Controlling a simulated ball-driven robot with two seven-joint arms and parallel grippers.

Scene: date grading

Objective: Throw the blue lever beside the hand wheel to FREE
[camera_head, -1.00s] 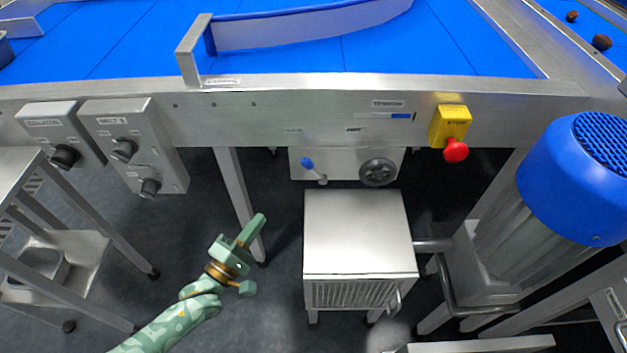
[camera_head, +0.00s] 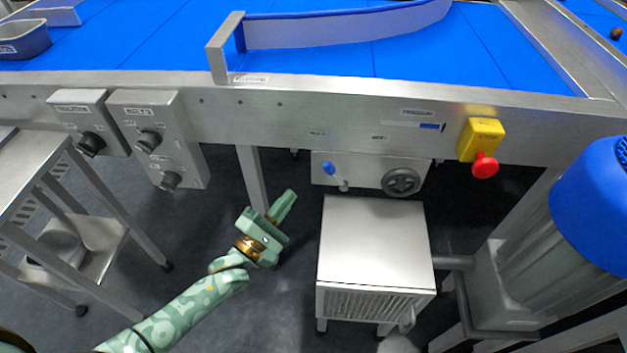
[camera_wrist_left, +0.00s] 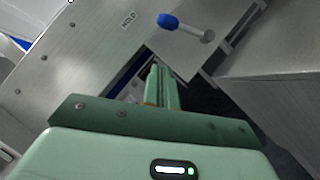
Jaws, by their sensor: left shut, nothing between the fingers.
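The blue lever (camera_head: 329,169) has a blue knob on a pale metal stem, on a metal plate under the conveyor frame. Its knob leans up and left from its pivot. The grey hand wheel (camera_head: 401,182) is on the same plate, to its right. My left gripper (camera_head: 287,199) is shut and empty, below and left of the lever, apart from it. In the left wrist view the lever (camera_wrist_left: 169,21) is beyond my fingertips (camera_wrist_left: 154,72), up and right. A HOLD label (camera_wrist_left: 128,19) shows left of the knob. I cannot read a FREE label. My right gripper is not in view.
A metal box (camera_head: 372,242) stands below the plate. A yellow stop box with a red button (camera_head: 484,165) is on the frame at right. A blue motor (camera_head: 600,195) is at far right.

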